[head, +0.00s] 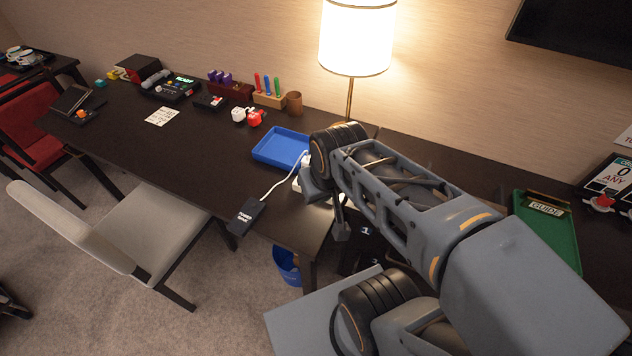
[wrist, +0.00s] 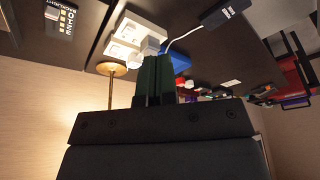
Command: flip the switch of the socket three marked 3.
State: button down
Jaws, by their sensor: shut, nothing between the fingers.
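A white socket strip (wrist: 124,48) lies on the dark table and shows in the wrist view just above and left of my fingertips. Its outlets and switches are small, and I cannot read a 3 on it. A white plug and cable run from near it to a black power bank (wrist: 225,12). My gripper (wrist: 155,62) is shut and empty, its dark green fingers pointing toward the strip and overlapping the plug area in the picture. I cannot tell whether they touch. In the head view my arm hides most of the strip (head: 298,185) and my gripper.
A blue tray (head: 281,148) lies just left of the strip, with the power bank (head: 247,215) in front. The lamp (head: 356,38) stands behind. A green tray (head: 547,226) is at the right.

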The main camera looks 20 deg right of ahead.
jog(key=shift+d, duration=0.1)
jog(key=w+d+f+n+g+b, duration=0.1)
jog(key=w+d+f+n, duration=0.1)
jog(key=w, duration=0.3)
jog(key=w+d+f+n+g+b, duration=0.1)
jog(key=w+d+f+n+g, duration=0.1)
jog(key=w+d, duration=0.3)
jog(key=w+d+f+n+g+y, duration=0.1)
jog(key=w+d+f+n, duration=0.2)
jog(key=w, duration=0.4)
jog(key=shift+w+d+n+g+b, duration=0.15)
jog(key=shift+d+n+g+b, duration=0.2)
jog(key=shift+n, duration=0.45)
jog(key=f, duration=0.9)
jog(key=s+a+f, duration=0.1)
jog(key=f, duration=0.3)
jog(key=shift+a+f, duration=0.1)
jog(key=shift+f, duration=0.25)
